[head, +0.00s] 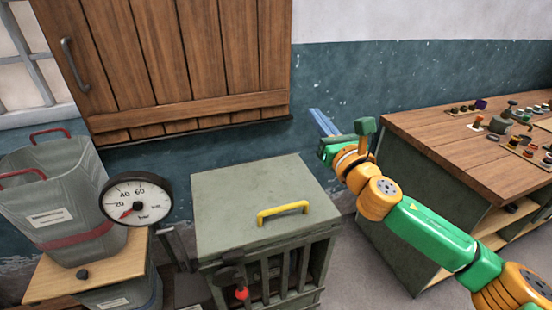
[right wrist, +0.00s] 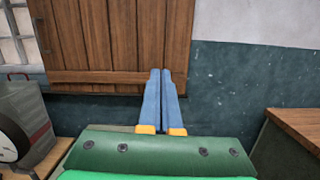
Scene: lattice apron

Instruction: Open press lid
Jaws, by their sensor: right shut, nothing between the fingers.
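The press is a grey-green box with a flat lid (head: 245,190) on top, and the lid lies closed. A yellow handle (head: 283,210) stands on the lid near its front edge. The lid's edge shows in part behind my gripper in the right wrist view. My right gripper (head: 322,122) is above and behind the lid's back right corner, apart from the handle, with its blue fingers pointing toward the wall. In the right wrist view the fingers (right wrist: 161,98) are together with nothing between them. My left gripper is in neither view.
A pressure gauge (head: 137,199) and a grey bin (head: 65,205) with red handles stand left of the press. A wooden cabinet (head: 170,60) hangs on the wall above. A workbench (head: 470,145) with small parts stands at the right. A red-knobbed lever (head: 241,293) is on the press front.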

